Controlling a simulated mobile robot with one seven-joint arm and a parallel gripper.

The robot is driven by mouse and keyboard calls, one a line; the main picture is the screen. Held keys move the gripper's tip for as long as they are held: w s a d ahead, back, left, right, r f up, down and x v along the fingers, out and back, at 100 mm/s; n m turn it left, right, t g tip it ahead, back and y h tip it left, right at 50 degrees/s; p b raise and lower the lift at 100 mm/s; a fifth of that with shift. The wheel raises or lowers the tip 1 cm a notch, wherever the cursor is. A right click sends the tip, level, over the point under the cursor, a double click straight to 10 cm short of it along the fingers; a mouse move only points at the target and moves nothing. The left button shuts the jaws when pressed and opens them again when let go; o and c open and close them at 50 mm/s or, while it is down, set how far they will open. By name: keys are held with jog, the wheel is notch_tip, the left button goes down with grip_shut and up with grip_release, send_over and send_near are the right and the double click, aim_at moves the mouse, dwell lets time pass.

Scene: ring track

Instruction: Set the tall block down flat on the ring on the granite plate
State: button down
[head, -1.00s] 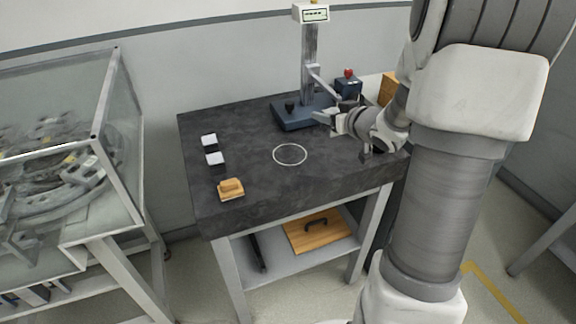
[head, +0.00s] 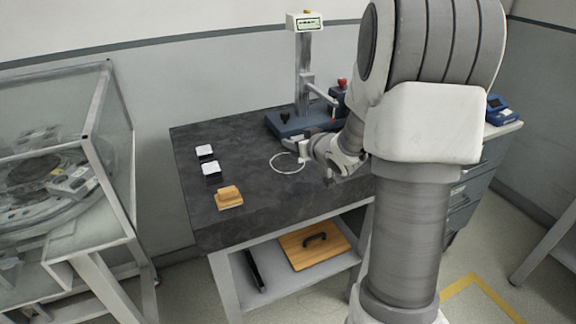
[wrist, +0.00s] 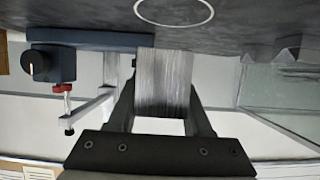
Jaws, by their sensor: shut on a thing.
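The tall block is brushed grey metal and shows in the wrist view (wrist: 165,82) between the two dark fingers of my gripper (wrist: 163,108), which is shut on it. In the head view my gripper (head: 302,148) reaches in from the right, above the granite plate (head: 240,145), at the right rear edge of the ring. The ring (head: 287,174) is a thin white circle on the dark plate; its lower arc shows at the top of the wrist view (wrist: 178,26). The block looks apart from the plate, but the gap is hard to judge.
A gauge stand (head: 303,75) with a blue base (head: 290,125) stands just behind the ring. Two white-topped pieces (head: 205,151) (head: 211,168) and a wooden block (head: 229,198) lie to the left. A glass case (head: 65,150) stands further left. The plate's front middle is clear.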

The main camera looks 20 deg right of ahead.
aim_at(288, 168)
jog(key=shift+w+a+f+b, duration=0.15)
jog(key=shift+w+a+f, duration=0.2)
jog(key=shift+a, duration=0.2)
jog(key=shift+w+a+f+b, duration=0.15)
jog(key=shift+w+a+f, duration=0.15)
jog(key=shift+a, duration=0.2)
jog(key=shift+s+f+b, duration=0.1)
jog(key=shift+f+b, duration=0.65)
jog(key=shift+f, duration=1.2)
jog(key=shift+f, duration=0.1)
jog(key=c, duration=0.8)
grip_release()
jog(key=shift+f, duration=0.2)
jog(key=o, duration=0.5)
